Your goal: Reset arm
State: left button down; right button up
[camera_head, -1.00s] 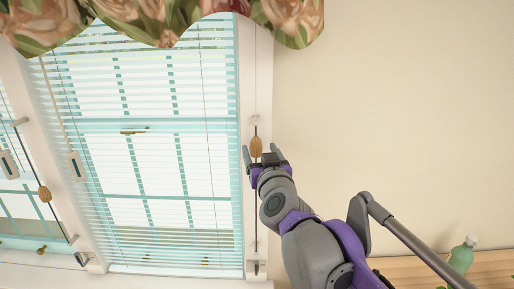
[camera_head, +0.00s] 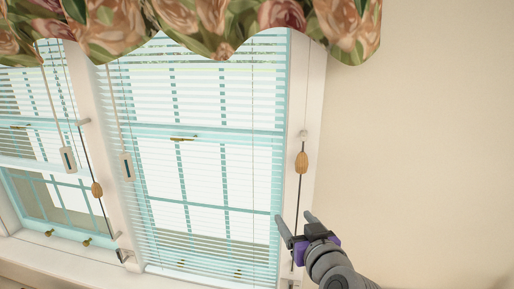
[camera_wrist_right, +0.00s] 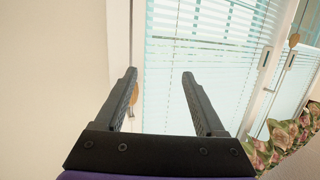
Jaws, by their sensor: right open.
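My right gripper (camera_head: 294,218) comes in from the lower right in the head view. Its two dark fingers are spread apart with nothing between them. A wooden cord pull (camera_head: 302,162) hangs on a cord at the right side of the window, above the fingertips in the picture and apart from them. The right wrist view shows both open fingers (camera_wrist_right: 158,75) with the wall and blinds beyond. My left gripper is not in view.
Windows with light blinds (camera_head: 215,150) fill the left and middle. A second wooden pull (camera_head: 97,189) hangs further left. A floral valance (camera_head: 200,25) runs along the top. The wall (camera_head: 430,150) at right is bare.

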jog(key=s+d+f+g, duration=0.1)
jog(key=s+f+g, duration=0.2)
jog(key=s+f, duration=0.4)
jog(key=s+d+f+g+h, duration=0.1)
jog(key=s+d+f+g, duration=0.1)
jog(key=s+f, duration=0.5)
jog(key=s+d+f+m+g+h, duration=0.1)
jog(key=s+f+g, duration=0.4)
jog(key=f, duration=1.1)
jog(key=s, duration=0.2)
jog(key=shift+s+d, duration=0.3)
jog(key=shift+s, duration=0.1)
